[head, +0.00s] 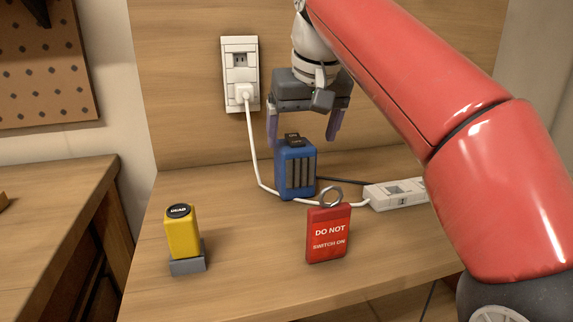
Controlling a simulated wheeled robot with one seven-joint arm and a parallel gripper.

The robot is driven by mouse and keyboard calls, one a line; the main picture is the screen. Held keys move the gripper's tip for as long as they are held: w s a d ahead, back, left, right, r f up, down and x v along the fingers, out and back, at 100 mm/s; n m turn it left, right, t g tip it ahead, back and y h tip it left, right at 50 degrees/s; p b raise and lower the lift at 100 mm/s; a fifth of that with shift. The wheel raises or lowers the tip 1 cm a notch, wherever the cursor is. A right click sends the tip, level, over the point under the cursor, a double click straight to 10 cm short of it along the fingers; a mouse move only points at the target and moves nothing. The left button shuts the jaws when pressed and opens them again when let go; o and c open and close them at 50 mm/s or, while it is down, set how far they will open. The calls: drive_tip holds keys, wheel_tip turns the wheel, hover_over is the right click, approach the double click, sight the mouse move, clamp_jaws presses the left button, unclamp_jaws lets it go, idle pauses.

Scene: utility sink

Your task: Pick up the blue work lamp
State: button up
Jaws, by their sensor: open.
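The blue work lamp (296,172) stands upright on the wooden bench, with a dark ribbed front and a black top. My gripper (303,138) is open and points down. Its two purple-grey fingers are spread left and right, just above or behind the lamp's top in the picture. I cannot tell the exact depth between the fingers and the lamp. Nothing shows between the fingers apart from the lamp's top edge.
A red "DO NOT SWITCH ON" tag (328,234) stands in front of the lamp. A yellow block (182,235) on a grey base is front left. The bench's front middle is clear.

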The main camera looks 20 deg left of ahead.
sight(294, 158)
drive_tip(key=shift+x, duration=1.05)
drive_tip(key=x, duration=0.1)
drive_tip(key=b+x, duration=0.1)
drive_tip(key=x, duration=0.3)
drive_tip(key=shift+s+a+b, duration=0.1)
drive_tip(key=shift+a+b, duration=0.3)
drive_tip(key=shift+c, duration=0.4)
